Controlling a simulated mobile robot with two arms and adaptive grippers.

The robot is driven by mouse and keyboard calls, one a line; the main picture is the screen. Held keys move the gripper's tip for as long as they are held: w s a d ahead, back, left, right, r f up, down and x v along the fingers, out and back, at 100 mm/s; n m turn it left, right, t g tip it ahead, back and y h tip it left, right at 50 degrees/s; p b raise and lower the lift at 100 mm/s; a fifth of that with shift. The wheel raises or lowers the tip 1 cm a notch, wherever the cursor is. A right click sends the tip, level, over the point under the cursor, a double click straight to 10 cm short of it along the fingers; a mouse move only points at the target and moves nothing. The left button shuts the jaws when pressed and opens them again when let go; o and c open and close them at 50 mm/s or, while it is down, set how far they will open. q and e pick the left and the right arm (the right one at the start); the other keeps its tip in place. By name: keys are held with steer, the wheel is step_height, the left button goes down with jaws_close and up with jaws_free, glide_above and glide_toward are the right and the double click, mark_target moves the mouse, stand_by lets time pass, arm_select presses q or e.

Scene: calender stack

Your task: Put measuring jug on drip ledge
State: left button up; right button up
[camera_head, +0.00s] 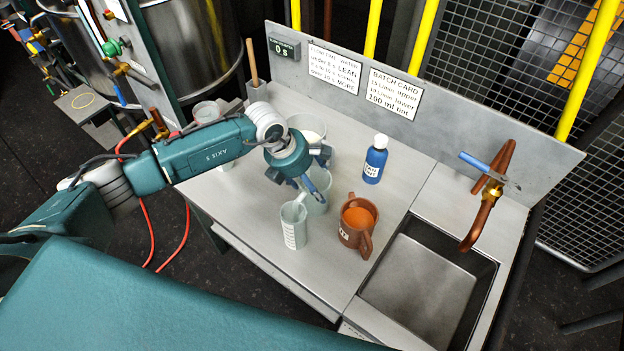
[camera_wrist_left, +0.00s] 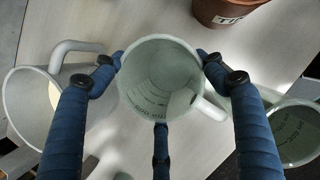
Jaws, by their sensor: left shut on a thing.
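My left gripper (camera_head: 314,182) points down over the counter and is shut on a pale, greyish measuring jug (camera_head: 317,205). The gripper hides much of this jug in the head view. In the left wrist view, the jug (camera_wrist_left: 160,85) sits between the blue fingers, with its open mouth toward the camera, marks inside and its handle to the lower right. I cannot tell whether its base touches the counter. My right gripper is out of view.
Close to the held jug stand another pale jug (camera_head: 294,228), a brown jug (camera_head: 350,236) with orange contents and a white jug (camera_head: 296,123) behind. A blue bottle (camera_head: 375,162) stands near the backboard. A sink (camera_head: 420,285) with a copper tap (camera_head: 480,220) is at the right.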

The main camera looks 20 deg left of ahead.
arm_select(q)
steer(key=o, duration=1.2)
steer(key=shift+f, duration=0.1)
steer(key=o, duration=0.4)
